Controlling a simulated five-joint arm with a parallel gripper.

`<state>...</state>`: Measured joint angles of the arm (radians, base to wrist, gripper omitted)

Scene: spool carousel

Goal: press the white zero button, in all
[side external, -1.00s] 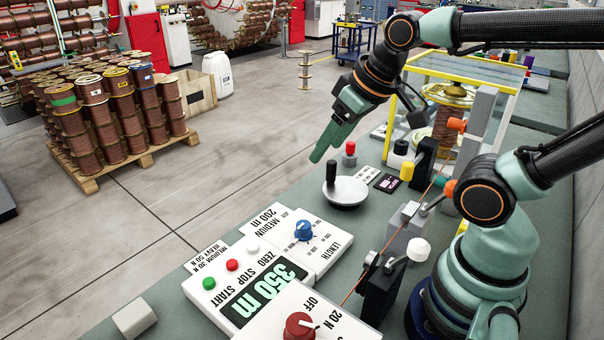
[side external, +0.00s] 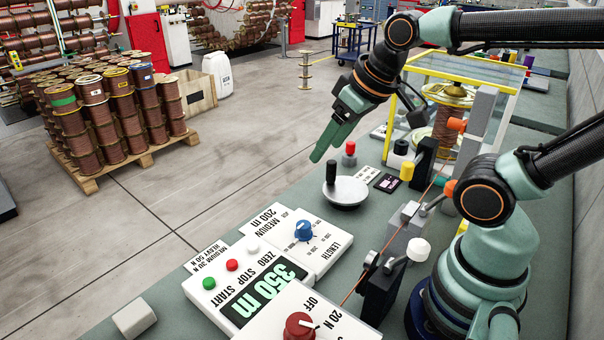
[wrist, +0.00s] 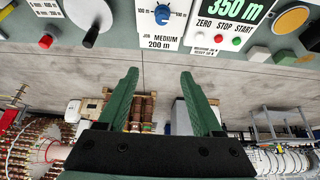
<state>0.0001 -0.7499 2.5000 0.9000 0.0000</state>
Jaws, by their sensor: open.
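The white zero button (side external: 252,247) is on the white control box (side external: 205,285), beside the red stop button (side external: 232,265) and green start button (side external: 208,283). In the wrist view the zero button (wrist: 200,37) sits under the word ZERO, near the top. The display (side external: 265,295) reads 350 m. My gripper (side external: 318,155) is in the air above the bench's far edge, pointing down and left, well apart from the button. In the wrist view my gripper (wrist: 159,74) has its two green fingers spread, with nothing between them.
A blue length knob (side external: 304,230) is on the box beside the buttons. A crank disc with a black handle (side external: 331,172) stands between my gripper and the box. A red knob (side external: 299,325) is at the front. Beyond the bench edge is open floor (side external: 240,150).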

